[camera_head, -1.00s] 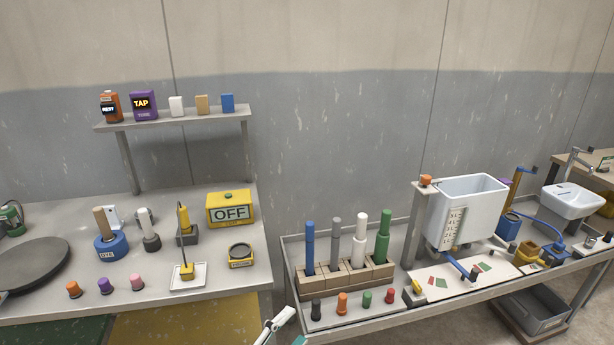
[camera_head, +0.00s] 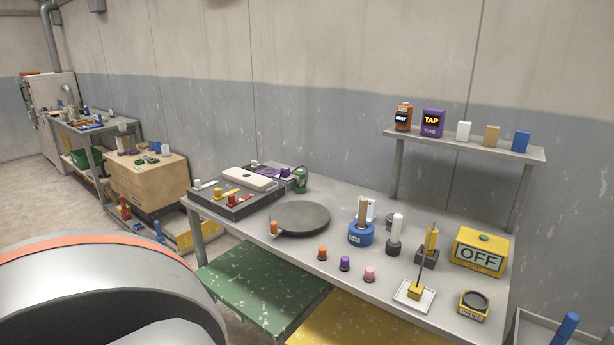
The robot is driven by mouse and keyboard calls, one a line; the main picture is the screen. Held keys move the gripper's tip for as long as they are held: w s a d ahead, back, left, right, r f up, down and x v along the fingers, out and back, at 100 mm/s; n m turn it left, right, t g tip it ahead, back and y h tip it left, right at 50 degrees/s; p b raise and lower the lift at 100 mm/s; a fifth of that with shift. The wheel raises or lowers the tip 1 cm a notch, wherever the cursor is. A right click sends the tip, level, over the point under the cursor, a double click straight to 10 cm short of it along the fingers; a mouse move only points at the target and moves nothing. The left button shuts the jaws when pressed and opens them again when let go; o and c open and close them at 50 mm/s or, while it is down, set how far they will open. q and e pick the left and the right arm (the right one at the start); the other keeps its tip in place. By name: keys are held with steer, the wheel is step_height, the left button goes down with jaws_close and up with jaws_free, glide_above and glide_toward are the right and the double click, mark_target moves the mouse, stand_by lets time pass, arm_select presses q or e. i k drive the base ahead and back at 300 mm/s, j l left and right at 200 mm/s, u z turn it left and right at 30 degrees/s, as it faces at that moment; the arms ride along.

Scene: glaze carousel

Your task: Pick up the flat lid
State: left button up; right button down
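No part is plainly marked as the flat lid. A flat white rounded plate (camera_head: 247,179) with an opening lies on a dark tray-like unit (camera_head: 240,208) at the left end of the workbench. A flat dark round disc (camera_head: 301,218) lies on the bench just right of that unit. I cannot tell whether either of them is the lid. Neither of my grippers shows in the head view.
The grey workbench (camera_head: 400,279) also bears orange, purple and pink knobs, a blue pot (camera_head: 360,234) and a yellow OFF box (camera_head: 479,252). A shelf (camera_head: 462,142) stands at its back. A cardboard-coloured box (camera_head: 145,183) is further left. A large grey rounded shape fills the lower left.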

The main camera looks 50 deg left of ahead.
mark_target(255, 182)
steer(key=u, duration=2)
steer(key=z, duration=0.35)
steer(key=i+j+z, duration=0.1)
steer(key=z, duration=0.25)
steer(key=i+j+z, duration=0.1)
steer(key=j+z, duration=0.55)
steer(key=i+j+z, duration=0.1)
steer(key=j+z, duration=0.15)
steer(key=j, duration=0.2)
steer(key=j+z, duration=0.2)
steer(key=j, duration=0.2)
steer(key=j+z, duration=0.1)
steer(key=j, duration=1.2)
steer(key=j+z, duration=0.1)
steer(key=j, duration=1.15)
steer(key=k, duration=0.05)
